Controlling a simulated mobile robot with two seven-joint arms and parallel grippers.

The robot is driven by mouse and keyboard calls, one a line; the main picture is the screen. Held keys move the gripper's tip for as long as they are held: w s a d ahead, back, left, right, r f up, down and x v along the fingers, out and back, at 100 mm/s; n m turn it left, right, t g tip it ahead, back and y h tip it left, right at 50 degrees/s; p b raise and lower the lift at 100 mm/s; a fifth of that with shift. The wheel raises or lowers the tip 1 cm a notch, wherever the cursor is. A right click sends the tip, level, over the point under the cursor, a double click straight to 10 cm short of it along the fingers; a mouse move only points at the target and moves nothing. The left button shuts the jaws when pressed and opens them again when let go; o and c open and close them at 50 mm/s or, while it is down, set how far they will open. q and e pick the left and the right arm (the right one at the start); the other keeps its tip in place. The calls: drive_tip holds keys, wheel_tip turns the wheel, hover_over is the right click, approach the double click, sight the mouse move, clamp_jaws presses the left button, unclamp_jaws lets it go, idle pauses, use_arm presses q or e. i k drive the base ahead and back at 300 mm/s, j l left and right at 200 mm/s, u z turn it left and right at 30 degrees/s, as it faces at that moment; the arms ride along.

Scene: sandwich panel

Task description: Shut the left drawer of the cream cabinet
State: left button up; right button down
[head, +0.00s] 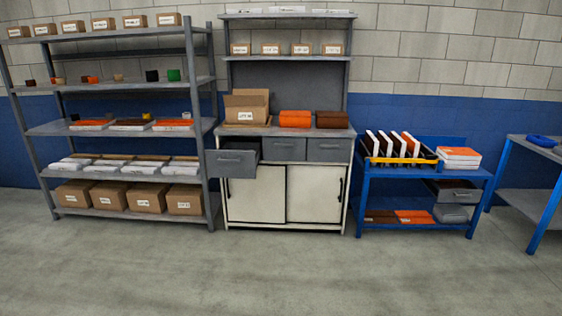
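The cream cabinet (258,203) stands against the wall in the middle of the head view, with two cream sliding doors below. Its left drawer (232,161) is grey with a dark handle and is pulled out toward me. The middle drawer (284,149) and the right drawer (328,150) are grey and sit flush in the cabinet. What is inside the left drawer is too small to tell. Neither of my grippers shows in the head view.
A grey shelf rack (206,150) with boxes stands left, close to the open drawer. A blue cart (415,172) with binders stands right of the cabinet, and a blue table (540,150) is at far right. The concrete floor (280,275) in front is clear.

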sight(237, 153)
drive_tip(key=i+u, duration=0.3)
drive_tip(key=i, duration=0.35)
drive_tip(key=i+l+u, duration=0.15)
drive_tip(key=i+u, duration=0.15)
drive_tip(key=i, duration=0.3)
drive_tip(key=i+j+u, duration=0.1)
drive_tip(key=i+u, duration=0.15)
drive_tip(key=i, duration=0.4)
drive_tip(key=i+l+u, duration=0.1)
drive_tip(key=i+u, duration=0.15)
drive_tip(key=i, duration=0.4)
drive_tip(key=i+j+z, duration=0.2)
drive_tip(key=i, duration=0.25)
drive_tip(key=i+z, duration=0.2)
drive_tip(key=i, duration=0.2)
drive_tip(key=i+j+z, duration=0.15)
drive_tip(key=i+j, duration=0.15)
drive_tip(key=i, duration=0.15)
